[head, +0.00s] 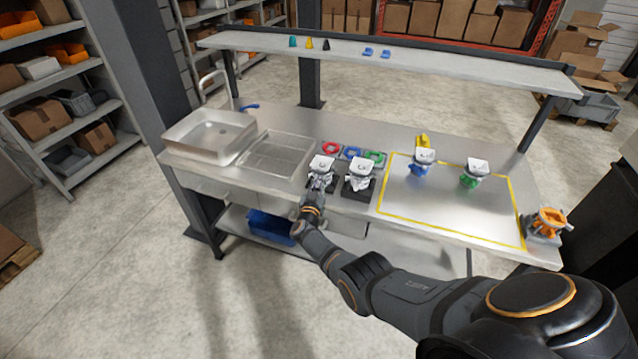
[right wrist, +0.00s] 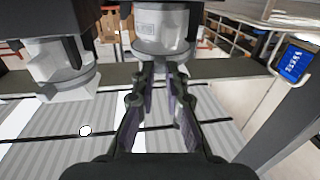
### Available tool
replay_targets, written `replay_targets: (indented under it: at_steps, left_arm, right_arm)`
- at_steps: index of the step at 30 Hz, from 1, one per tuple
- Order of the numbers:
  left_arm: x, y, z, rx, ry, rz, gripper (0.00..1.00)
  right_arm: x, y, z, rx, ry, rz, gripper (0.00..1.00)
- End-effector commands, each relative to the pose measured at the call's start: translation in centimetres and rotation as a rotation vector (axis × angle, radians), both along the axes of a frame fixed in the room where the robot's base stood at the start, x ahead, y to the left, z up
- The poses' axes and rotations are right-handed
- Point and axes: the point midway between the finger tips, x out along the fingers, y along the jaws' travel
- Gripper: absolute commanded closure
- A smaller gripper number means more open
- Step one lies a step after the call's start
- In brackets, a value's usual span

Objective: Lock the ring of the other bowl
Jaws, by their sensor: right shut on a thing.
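Two silver-grey dispensers with white tops stand on dark bases near the counter's front edge: the left one (head: 322,164) and the right one (head: 359,174). My right gripper (head: 318,187) is at the front of the left dispenser. In the right wrist view its fingertips (right wrist: 161,72) come together at the lower rim of a grey metal bowl (right wrist: 161,30), shut on what looks like part of its ring. The fingers hide most of the held part. A second grey bowl (right wrist: 62,65) hangs at the left of that view, apart from the gripper. My left gripper is not in view.
Red (head: 331,148), blue (head: 352,153) and green (head: 376,157) rings lie behind the dispensers. A blue dispenser (head: 422,163) and a green one (head: 474,174) stand inside the yellow outline. An orange device (head: 548,223) is at the right end. A sink (head: 208,135) is at left.

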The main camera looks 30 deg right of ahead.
Motion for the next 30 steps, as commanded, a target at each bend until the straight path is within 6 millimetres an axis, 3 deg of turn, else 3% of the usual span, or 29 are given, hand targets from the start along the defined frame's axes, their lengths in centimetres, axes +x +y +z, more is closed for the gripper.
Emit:
replay_targets:
  at_steps: [1, 3, 17, 30]
  left_arm:
    - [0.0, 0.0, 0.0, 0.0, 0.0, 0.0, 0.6]
    - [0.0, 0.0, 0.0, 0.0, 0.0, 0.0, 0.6]
    - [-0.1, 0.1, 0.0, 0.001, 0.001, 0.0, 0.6]
    - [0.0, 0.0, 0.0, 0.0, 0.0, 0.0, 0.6]
  right_arm:
    - [0.0, 0.0, 0.0, 0.0, 0.0, 0.0, 0.87]
    - [0.0, 0.0, 0.0, 0.0, 0.0, 0.0, 0.77]
    - [-0.8, 0.7, -0.2, 0.001, 0.0, 0.001, 0.77]
    - [-7.4, 6.4, -0.1, 0.003, 0.001, 0.0, 0.77]
